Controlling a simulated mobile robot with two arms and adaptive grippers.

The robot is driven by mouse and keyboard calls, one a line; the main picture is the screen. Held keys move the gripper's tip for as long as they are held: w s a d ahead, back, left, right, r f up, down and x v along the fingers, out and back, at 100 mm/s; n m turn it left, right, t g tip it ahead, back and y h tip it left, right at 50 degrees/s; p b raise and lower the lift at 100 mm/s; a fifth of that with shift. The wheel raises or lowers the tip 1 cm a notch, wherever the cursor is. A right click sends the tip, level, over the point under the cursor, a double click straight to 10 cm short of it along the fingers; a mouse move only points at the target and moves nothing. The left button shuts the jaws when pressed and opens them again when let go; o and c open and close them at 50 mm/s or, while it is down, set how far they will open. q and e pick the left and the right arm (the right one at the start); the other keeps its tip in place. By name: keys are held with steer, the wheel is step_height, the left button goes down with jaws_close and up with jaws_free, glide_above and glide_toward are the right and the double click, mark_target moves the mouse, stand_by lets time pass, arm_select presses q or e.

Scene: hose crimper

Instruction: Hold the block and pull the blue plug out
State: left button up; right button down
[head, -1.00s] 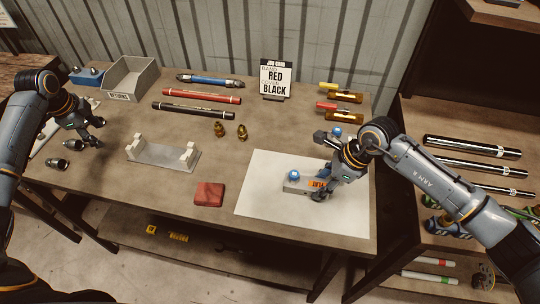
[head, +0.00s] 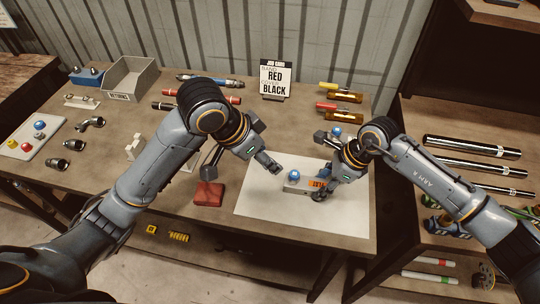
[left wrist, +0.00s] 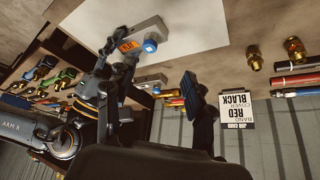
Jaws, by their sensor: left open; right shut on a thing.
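A small grey block (head: 296,187) with an orange label lies on the white sheet. The round blue plug (head: 293,176) sits on top at its left end. My right gripper (head: 322,186) is shut on the block's right end, and its fingers partly hide that end. My left gripper (head: 270,165) is open and empty, up and left of the blue plug and apart from it. In the left wrist view the block (left wrist: 145,33) and the blue plug (left wrist: 150,46) show beyond the open fingers.
The white sheet (head: 260,205) is mostly bare. A red cloth (head: 208,194) lies to its left. A job card (head: 275,78) stands at the back. Another blue-topped item (head: 336,131) is behind my right wrist. My left arm covers part of the white cradle (head: 135,146).

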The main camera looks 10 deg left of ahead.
mark_target(291, 175)
arm_select(q)
steer(key=x, duration=0.4)
steer(key=d+x, duration=0.1)
steer(key=x, duration=0.6)
steer(key=shift+s+d+f, duration=0.1)
steer(key=shift+s+d, duration=0.15)
steer(key=shift+d, duration=0.15)
jaws_close()
